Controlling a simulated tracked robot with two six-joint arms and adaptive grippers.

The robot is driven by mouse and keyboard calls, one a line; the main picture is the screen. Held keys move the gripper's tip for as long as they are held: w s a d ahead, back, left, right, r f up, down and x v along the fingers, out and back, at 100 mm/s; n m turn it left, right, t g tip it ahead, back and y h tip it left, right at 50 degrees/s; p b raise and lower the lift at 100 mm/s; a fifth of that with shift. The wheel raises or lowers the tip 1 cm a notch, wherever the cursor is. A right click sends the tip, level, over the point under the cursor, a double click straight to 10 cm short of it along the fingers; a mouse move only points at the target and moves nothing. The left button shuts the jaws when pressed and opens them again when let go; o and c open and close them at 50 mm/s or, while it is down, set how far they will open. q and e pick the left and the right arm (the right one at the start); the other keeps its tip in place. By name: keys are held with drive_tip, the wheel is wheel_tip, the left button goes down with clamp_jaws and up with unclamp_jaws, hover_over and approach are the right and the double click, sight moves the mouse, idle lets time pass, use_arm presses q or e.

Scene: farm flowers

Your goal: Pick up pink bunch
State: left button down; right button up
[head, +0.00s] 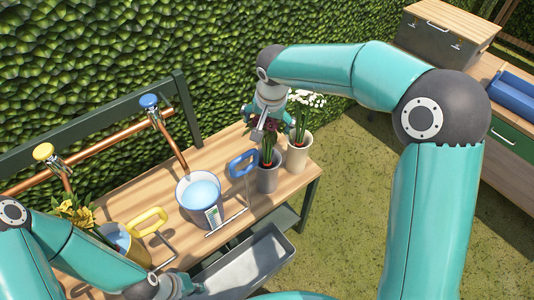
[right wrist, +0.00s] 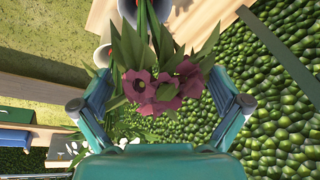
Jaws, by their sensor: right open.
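The pink bunch (head: 268,152) stands upright in a grey pot (head: 268,177) on the wooden table, its flowers partly hidden by my right gripper in the head view. My right gripper (head: 260,128) is at the top of the bunch. In the right wrist view, the pink bunch (right wrist: 163,88) shows dark pink flowers and green leaves between the spread fingers of my right gripper (right wrist: 162,105). The gripper is open and not closed on the stems. My left gripper (head: 178,287) is low at the bottom edge, and its fingers are not clear.
A white bunch (head: 308,101) in a cream pot (head: 300,153) stands just right of the pink one. A bucket (head: 187,205), a blue-handled tool (head: 243,166), yellow flowers (head: 76,213) and a metal tray (head: 246,268) are to the left or in front. A hedge (head: 200,45) rises behind.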

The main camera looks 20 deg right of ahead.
clamp_jaws()
idle(0.6)
drive_tip(key=shift+r, duration=0.85)
wheel_tip(320, 180, up, 18)
drive_tip(key=p, duration=0.2)
drive_tip(key=shift+r, duration=0.2)
